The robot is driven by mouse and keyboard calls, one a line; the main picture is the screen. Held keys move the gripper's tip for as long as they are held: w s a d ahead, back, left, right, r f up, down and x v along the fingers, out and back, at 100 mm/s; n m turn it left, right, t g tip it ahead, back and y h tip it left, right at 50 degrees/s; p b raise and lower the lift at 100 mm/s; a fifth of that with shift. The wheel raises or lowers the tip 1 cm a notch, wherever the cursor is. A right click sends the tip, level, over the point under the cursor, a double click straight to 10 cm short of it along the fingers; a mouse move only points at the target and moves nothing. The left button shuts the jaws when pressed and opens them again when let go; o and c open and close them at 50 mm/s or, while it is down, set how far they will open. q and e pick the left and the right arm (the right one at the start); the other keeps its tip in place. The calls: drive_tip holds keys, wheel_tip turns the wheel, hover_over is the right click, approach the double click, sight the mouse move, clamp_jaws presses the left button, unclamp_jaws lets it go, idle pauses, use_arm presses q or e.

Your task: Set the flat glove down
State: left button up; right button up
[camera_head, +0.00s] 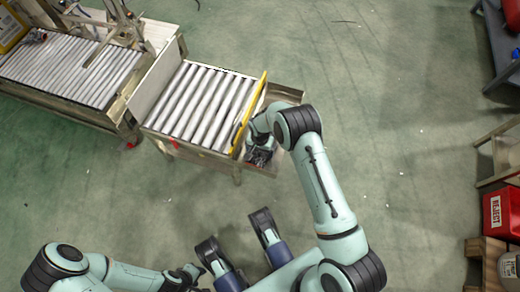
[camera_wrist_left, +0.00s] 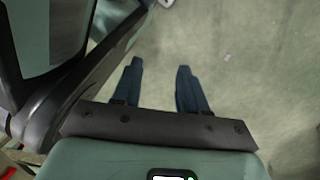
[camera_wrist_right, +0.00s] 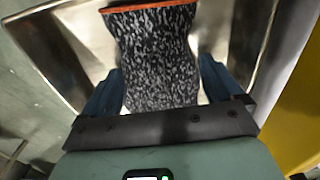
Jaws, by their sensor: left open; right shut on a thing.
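The glove (camera_wrist_right: 158,55) is speckled black and white with an orange cuff edge. In the right wrist view it lies flat between the fingers of my right gripper (camera_wrist_right: 160,82), which is shut on it. In the head view my right gripper (camera_head: 258,150) is at the right end of the roller conveyor, and the glove shows only as a small dark patch. A metal tray (camera_wrist_right: 75,25) lies below the glove; I cannot tell whether they touch. My left gripper (camera_wrist_left: 160,78) is open and empty above the green floor.
The roller conveyor (camera_head: 200,103) ends at a yellow bar (camera_head: 250,112), close to my right gripper. The metal tray's far end (camera_head: 288,93) shows beyond it. A red reject bin (camera_head: 500,215) stands at the right edge. The floor between is mostly clear.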

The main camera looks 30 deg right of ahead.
drive_tip(key=o, duration=0.7)
drive_tip(key=shift+r, duration=0.35)
use_arm(q)
drive_tip(key=w+d+r+t+p, duration=0.1)
drive_tip(key=w+r+t+p, duration=0.1)
drive_tip(key=w+r, duration=0.3)
drive_tip(key=shift+w+t+p, duration=0.3)
drive_tip(key=shift+w+p, duration=0.55)
drive_tip(key=shift+w, duration=0.2)
use_arm(e)
wheel_tip(320, 180, up, 12)
drive_tip(key=shift+f, duration=0.2)
